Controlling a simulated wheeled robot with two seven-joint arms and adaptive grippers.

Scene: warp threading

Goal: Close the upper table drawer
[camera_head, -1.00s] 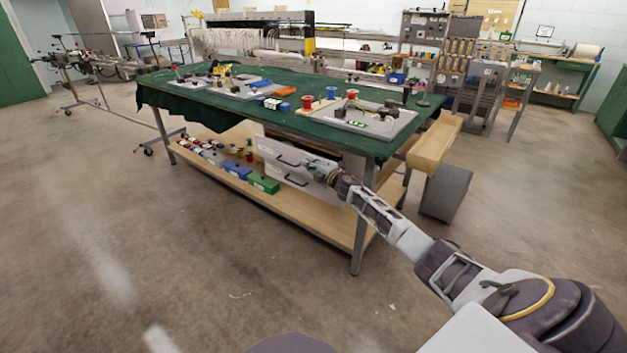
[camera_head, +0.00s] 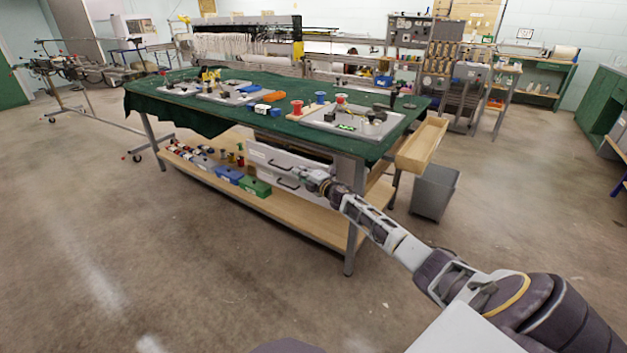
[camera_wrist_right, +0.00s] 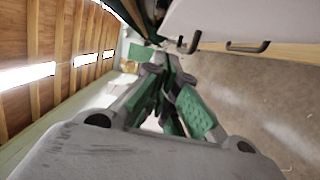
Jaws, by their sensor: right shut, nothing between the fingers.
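Two grey drawer fronts with dark handles sit under the green-covered table (camera_head: 230,115). The upper drawer front (camera_head: 268,156) has a dark gap above it, and its right end is partly hidden by my right arm. The lower drawer's handle (camera_head: 288,184) shows just beneath. My right gripper (camera_head: 303,174) is shut and empty, at the right part of the fronts; contact cannot be told. In the right wrist view, its closed fingers (camera_wrist_right: 166,85) have green pads, and a pale panel (camera_wrist_right: 235,20) with dark handles lies beyond. My left gripper is out of view.
A wooden drawer (camera_head: 422,148) sticks out at the table's right end above a grey bin (camera_head: 434,192). The lower wooden shelf (camera_head: 290,215) carries several coloured boxes. A table leg (camera_head: 350,248) stands close to my right arm. The floor in front is clear.

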